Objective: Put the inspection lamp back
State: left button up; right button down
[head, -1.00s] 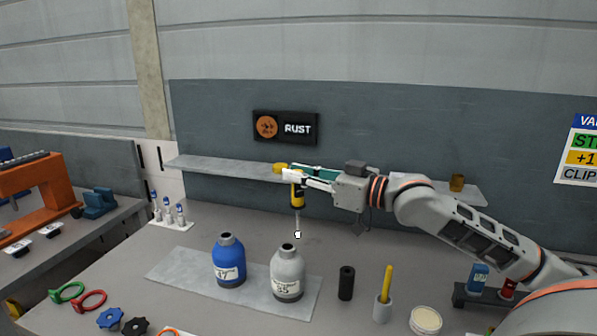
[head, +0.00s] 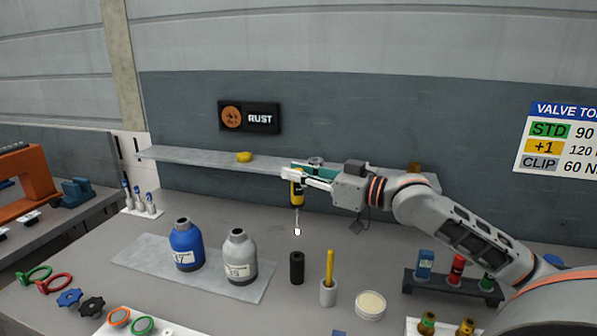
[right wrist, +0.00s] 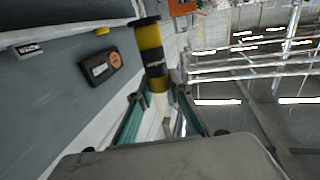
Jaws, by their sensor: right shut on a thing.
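The inspection lamp (head: 297,195), with a yellow and black handle, a thin stem and a small pale tip, hangs upright from my right gripper (head: 301,177). My right gripper is shut on its handle and holds it above the bench, in front of the wall shelf. The lamp tip is above the bench, behind a black cylinder (head: 297,268). In the right wrist view the banded yellow and black handle (right wrist: 152,45) sticks out beyond the fingers. My left gripper is out of view.
The shelf (head: 200,157) bears a yellow object (head: 245,157). A blue bottle (head: 186,247) and a grey bottle (head: 240,258) stand on a grey mat. A cup (head: 328,293) holds a yellow stick, beside a round pale dish (head: 370,305). A dark rack (head: 450,285) stands at right.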

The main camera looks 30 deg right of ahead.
aim_at(302, 198)
jog(key=shift+f+b, duration=0.65)
jog(key=shift+b, duration=0.1)
notch_tip(302, 198, down, 2)
jog(key=shift+f+b, duration=0.2)
jog(key=shift+b, duration=1.05)
jog(key=shift+f+b, duration=0.75)
jog(key=shift+f, duration=0.55)
